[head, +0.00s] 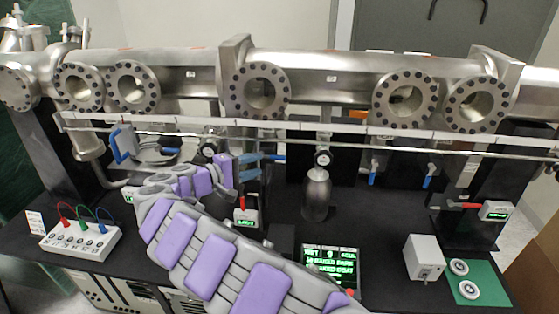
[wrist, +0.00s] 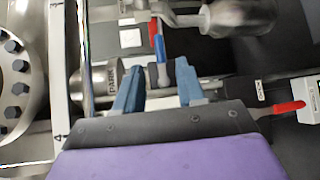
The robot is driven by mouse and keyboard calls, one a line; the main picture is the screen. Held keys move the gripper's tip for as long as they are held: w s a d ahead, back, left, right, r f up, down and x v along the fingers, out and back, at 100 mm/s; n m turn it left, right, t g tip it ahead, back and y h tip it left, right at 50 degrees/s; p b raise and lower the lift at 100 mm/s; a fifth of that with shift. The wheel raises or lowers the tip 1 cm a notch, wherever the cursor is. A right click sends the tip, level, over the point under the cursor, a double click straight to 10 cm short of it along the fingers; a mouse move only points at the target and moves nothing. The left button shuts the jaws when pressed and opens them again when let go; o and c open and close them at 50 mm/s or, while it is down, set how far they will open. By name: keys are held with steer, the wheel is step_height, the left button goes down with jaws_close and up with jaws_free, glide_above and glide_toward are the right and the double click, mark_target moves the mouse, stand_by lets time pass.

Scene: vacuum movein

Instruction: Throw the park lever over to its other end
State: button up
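My gripper (wrist: 159,68) shows in the wrist view with its two blue fingers spread apart. A lever (wrist: 160,48) with a blue grip and a red part above it reaches down between the fingertips. Its light grey end lies between them, with gaps at both sides. A metal cylinder with a label that seems to read "PARK" (wrist: 98,88) is left of the fingers. In the head view my gripper (head: 257,167) is below the rail at centre left, beside a blue handle (head: 277,157). My arm hides part of this area.
A long steel chamber with flanged ports (head: 262,90) spans the back above a rail (head: 330,137). A gauge box with a red lever (head: 242,200) stands below my gripper; a red lever (wrist: 287,107) also shows in the wrist view. A screen (head: 331,266) and white box (head: 424,257) are on the bench.

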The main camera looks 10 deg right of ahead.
mark_target(277, 159)
steer(key=b+x, duration=0.1)
steer(key=x, duration=0.9)
steer(key=shift+f, duration=0.1)
steer(key=shift+a, duration=0.1)
steer(key=shift+c, duration=0.6)
jaws_close()
